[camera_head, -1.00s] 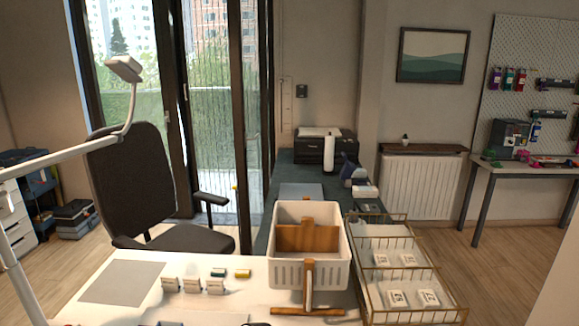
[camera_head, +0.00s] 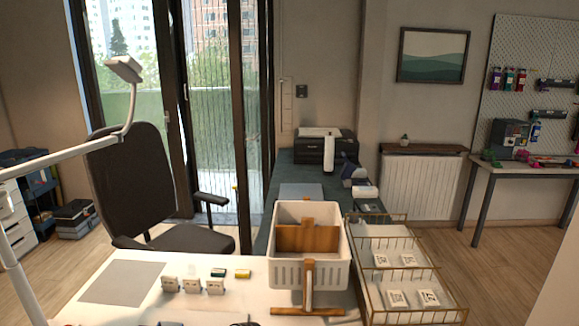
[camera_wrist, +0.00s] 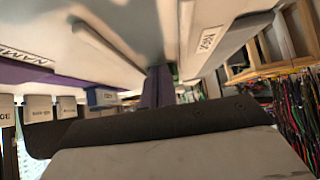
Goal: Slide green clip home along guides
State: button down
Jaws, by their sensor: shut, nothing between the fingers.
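A small dark green clip (camera_head: 218,272) lies on the white table in the head view. A yellow clip (camera_head: 243,274) lies just right of it. I cannot make out guides at this size. In the wrist view, a dark bar and pale block fill the lower part and appear to be my gripper (camera_wrist: 150,125). It looks shut, with nothing seen held. A purple strip (camera_wrist: 151,88) stands beyond it, between pale labelled surfaces. I cannot tell the green clip in this view.
A white basket (camera_head: 290,275) with a wooden divider and a wire tray (camera_head: 440,290) stand to the right. Several coloured cords (camera_wrist: 292,115) hang at the right of the wrist view. A grey mat (camera_head: 122,282) lies left.

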jog(key=shift+a, duration=1.25)
jog(key=shift+r, duration=0.1)
jog(key=shift+a+r+p+v, duration=0.15)
jog(key=shift+p+v, duration=0.55)
jog(key=shift+v, duration=0.25)
jog(key=shift+a+r+p+v, duration=0.2)
jog(key=shift+p+v, duration=0.5)
jog(key=shift+v, duration=0.25)
jog(key=shift+a+r+p+v, duration=0.1)
jog(key=shift+r+p+v, duration=0.05)
jog(key=shift+p+v, duration=0.65)
jog(key=shift+w+d, duration=0.1)
